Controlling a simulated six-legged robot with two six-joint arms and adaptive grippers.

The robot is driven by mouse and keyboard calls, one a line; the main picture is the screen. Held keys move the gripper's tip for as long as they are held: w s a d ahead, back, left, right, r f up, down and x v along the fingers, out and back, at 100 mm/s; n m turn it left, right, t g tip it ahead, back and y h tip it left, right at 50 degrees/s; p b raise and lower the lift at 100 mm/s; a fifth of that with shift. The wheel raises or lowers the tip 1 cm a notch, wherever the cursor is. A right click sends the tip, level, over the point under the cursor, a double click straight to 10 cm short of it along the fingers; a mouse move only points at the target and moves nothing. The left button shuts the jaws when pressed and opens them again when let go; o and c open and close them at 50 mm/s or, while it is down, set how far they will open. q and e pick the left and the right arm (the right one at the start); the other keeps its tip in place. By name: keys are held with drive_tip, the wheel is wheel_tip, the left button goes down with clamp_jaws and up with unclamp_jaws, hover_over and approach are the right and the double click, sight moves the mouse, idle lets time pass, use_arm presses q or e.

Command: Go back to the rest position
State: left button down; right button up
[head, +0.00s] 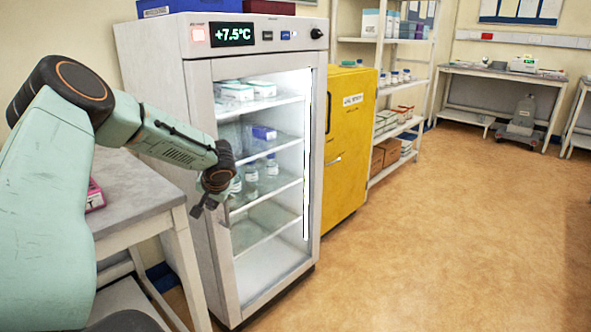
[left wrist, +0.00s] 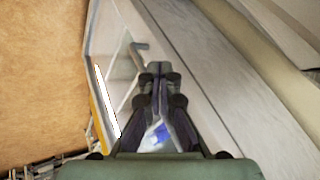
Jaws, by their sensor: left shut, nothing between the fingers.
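My left gripper (head: 198,207) hangs at the end of my left arm, in front of the left side of a glass-fronted fridge (head: 150,60). In the left wrist view my left gripper (left wrist: 156,70) has its fingers together, shut with nothing between them. The fridge's pale side and frame run close behind it there. I cannot tell whether the gripper touches the fridge. My right gripper is in neither view.
The fridge shows +7.5°C and holds boxes and bottles on its shelves. A grey table (head: 140,195) stands left of it, beneath my arm. A yellow cabinet (head: 350,140) and a shelf rack (head: 405,125) stand right. The brown floor (head: 450,230) is clear.

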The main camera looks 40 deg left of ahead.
use_arm(q)
drive_tip(key=shift+w+f, duration=0.1)
drive_tip(key=shift+f, duration=0.1)
drive_tip(key=w+d+f+m+t+h, duration=0.1)
drive_tip(key=d+f+h, duration=0.15)
drive_tip(key=d, duration=0.85)
drive_tip(key=w+d+f+m+t+h, duration=0.15)
drive_tip(key=d+h, duration=0.25)
drive_tip(key=d, duration=0.8)
drive_tip(key=w+d+f+m+t+h, duration=0.1)
drive_tip(key=d+f+m+h, duration=0.2)
drive_tip(key=d, duration=0.8)
drive_tip(key=s+d+f+n, duration=0.2)
drive_tip(key=s+d+f, duration=0.45)
drive_tip(key=s, duration=0.25)
drive_tip(key=s+d+f+g+y, duration=0.1)
drive_tip(key=s+f+g, duration=0.2)
drive_tip(key=s, duration=0.8)
drive_tip(key=s+d+f+m+g+y, duration=0.1)
drive_tip(key=s+d+f+g, duration=0.1)
drive_tip(key=s, duration=1)
wheel_tip(320, 180, down, 2)
drive_tip(key=shift+s+d+f+g, duration=0.15)
drive_tip(key=shift+s+g, duration=0.1)
drive_tip(key=shift+g, duration=0.3)
drive_tip(key=shift+s+y, duration=0.1)
drive_tip(key=shift+y, duration=0.15)
